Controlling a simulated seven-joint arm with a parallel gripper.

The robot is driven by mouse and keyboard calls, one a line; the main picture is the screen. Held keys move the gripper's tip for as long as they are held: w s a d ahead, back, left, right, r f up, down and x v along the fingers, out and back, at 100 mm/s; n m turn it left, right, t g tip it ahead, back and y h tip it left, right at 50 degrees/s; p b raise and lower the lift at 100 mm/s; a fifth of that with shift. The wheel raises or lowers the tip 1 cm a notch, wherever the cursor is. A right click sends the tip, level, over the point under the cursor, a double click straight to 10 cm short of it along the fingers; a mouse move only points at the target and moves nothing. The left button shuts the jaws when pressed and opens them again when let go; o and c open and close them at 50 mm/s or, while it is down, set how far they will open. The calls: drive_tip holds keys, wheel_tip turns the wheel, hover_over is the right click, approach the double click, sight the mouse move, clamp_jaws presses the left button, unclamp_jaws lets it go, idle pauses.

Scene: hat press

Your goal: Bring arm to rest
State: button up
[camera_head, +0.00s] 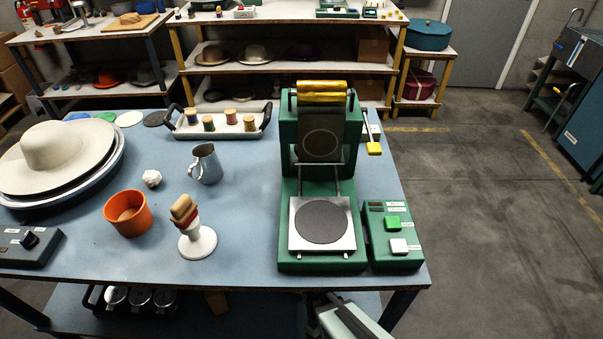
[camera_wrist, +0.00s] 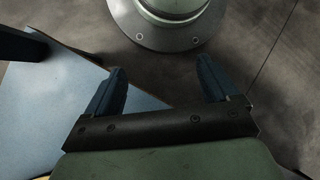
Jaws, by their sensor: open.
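My gripper shows in the wrist view (camera_wrist: 165,92), with its two dark blue fingers spread apart and nothing between them. It hangs over the grey floor, beside a blue surface at the left of that view. In the head view only a pale green and dark part of my arm shows at the bottom edge, below the front of the table; the fingertips cannot be made out there. The green hat press (camera_head: 322,262) stands on the blue table (camera_head: 240,250), with a round dark plate on its lower bed and a gold roll on top.
A green control box (camera_head: 395,262) with green and white buttons stands right of the press. An orange bowl (camera_head: 128,222), a white stand (camera_head: 198,243), a metal pitcher (camera_head: 207,165) and a cream hat (camera_head: 60,150) are on the table.

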drive_tip(key=s+d+r+m+y, duration=0.1)
drive_tip(key=s+d+m+y, duration=0.1)
drive_tip(key=s+d+m, duration=0.4)
drive_tip(key=shift+s+d+r+m+g, duration=0.2)
drive_tip(key=shift+s+d+m+g, duration=0.2)
drive_tip(key=shift+d+m, duration=0.95)
drive_tip(key=shift+d+n, duration=0.25)
